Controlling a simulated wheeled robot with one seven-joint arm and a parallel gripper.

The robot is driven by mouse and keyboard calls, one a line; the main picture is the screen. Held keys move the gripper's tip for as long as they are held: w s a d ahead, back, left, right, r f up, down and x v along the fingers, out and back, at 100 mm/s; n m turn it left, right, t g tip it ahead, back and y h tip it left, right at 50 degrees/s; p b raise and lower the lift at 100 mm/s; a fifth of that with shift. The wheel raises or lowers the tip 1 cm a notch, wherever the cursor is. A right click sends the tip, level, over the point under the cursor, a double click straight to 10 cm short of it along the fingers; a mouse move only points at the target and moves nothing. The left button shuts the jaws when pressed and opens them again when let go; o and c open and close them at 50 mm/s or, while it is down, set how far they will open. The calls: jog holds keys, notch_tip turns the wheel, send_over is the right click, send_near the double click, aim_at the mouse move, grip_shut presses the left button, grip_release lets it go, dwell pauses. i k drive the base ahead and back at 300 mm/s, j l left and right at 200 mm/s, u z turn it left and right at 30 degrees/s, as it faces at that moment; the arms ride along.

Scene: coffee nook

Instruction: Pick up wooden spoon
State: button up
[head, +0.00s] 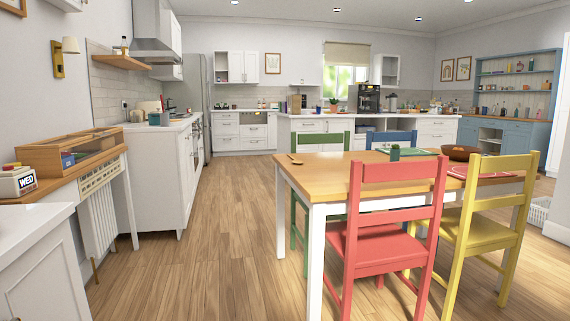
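A small wooden, spoon-shaped object (295,159) lies on the dining table (330,172), near its far left corner. It is small in the head view, but it looks like the wooden spoon. The table has a wooden top and white legs. My gripper is not in view.
A red chair (385,232) and a yellow chair (487,236) stand at the table's near side. A green chair (320,140) and a blue chair (391,137) stand beyond it. The wood floor (200,240) left of the table is clear, up to the white counters (160,180).

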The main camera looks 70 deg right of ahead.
aim_at(297, 162)
jog(key=z, duration=2.35)
jog(key=u, duration=1.1)
jog(key=i+u, duration=0.15)
jog(key=u, duration=0.3)
jog(key=i+l+u, duration=0.15)
jog(key=u, duration=0.35)
jog(key=i+l+u, duration=0.15)
jog(key=u, duration=0.3)
jog(key=i+l+u, duration=0.1)
jog(key=u, duration=0.35)
jog(key=l+u, duration=0.45)
jog(key=i+l+u, duration=0.1)
jog(key=l+u, duration=0.2)
jog(key=l, duration=0.9)
jog(key=l+u, duration=0.25)
jog(key=l, duration=0.95)
jog(key=z, duration=4.35)
